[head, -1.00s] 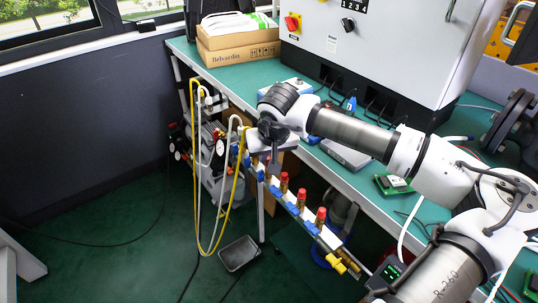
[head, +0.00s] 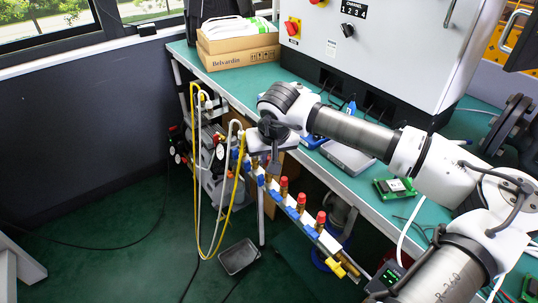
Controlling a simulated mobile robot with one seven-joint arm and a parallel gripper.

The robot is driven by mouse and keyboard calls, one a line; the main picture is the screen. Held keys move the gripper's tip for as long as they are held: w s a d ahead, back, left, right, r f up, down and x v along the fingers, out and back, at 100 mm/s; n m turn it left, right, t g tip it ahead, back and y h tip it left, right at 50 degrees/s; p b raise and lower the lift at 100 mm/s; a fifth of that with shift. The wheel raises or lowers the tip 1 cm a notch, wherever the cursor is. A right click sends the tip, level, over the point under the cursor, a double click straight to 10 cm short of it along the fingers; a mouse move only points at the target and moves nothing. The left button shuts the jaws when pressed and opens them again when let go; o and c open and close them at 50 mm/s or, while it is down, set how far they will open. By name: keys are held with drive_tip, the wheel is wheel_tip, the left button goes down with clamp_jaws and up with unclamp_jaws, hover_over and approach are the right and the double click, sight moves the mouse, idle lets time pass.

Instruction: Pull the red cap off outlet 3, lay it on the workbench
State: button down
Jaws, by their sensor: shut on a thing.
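The outlet rail (head: 330,240) runs slantwise along the front of the workbench (head: 360,187), below its top. Three red caps stand upright on brass outlets in its right part: one nearest my gripper (head: 284,184), one in the middle (head: 301,200) and one farther right (head: 320,218). My gripper (head: 273,168) points down over the left part of the rail, with its dark fingers shut. What it is shut on, seemingly a red cap, is hidden by the fingers. I cannot read outlet numbers or tell whether the held thing still touches its outlet.
Yellow and white hoses (head: 228,200) hang left of the gripper. A yellow valve (head: 345,262) sits at the rail's right end. Boxes (head: 238,55), a large cabinet (head: 390,60) and a green circuit board (head: 394,188) are on the bench. A grey tray (head: 239,256) lies on the floor.

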drive_tip(key=shift+r, duration=0.15)
drive_tip(key=shift+r+p, duration=0.95)
drive_tip(key=shift+r, duration=0.95)
drive_tip(key=shift+f, duration=0.15)
